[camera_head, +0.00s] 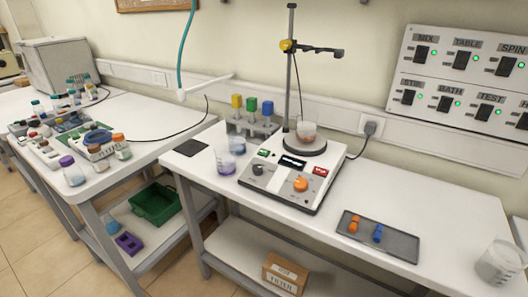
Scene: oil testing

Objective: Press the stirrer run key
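The stirrer (285,190) is a white box with a sloped front on the middle bench. A small green key (264,153) is at its upper left and a small red key (320,171) at its right; their labels are too small to read. A dark display (292,161) lies between them. Below are a black knob (258,170) and an orange knob (300,185). A glass beaker with reddish contents (306,133) stands on the round dark plate behind the panel. Neither of my grippers shows in the head view.
A tall stand (291,75) with a clamp rises behind the stirrer. Beakers (226,160) stand to its left, and a grey tray (378,237) lies to its right. A wall switch panel (462,75) is at upper right. Bench space right of the stirrer is mostly clear.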

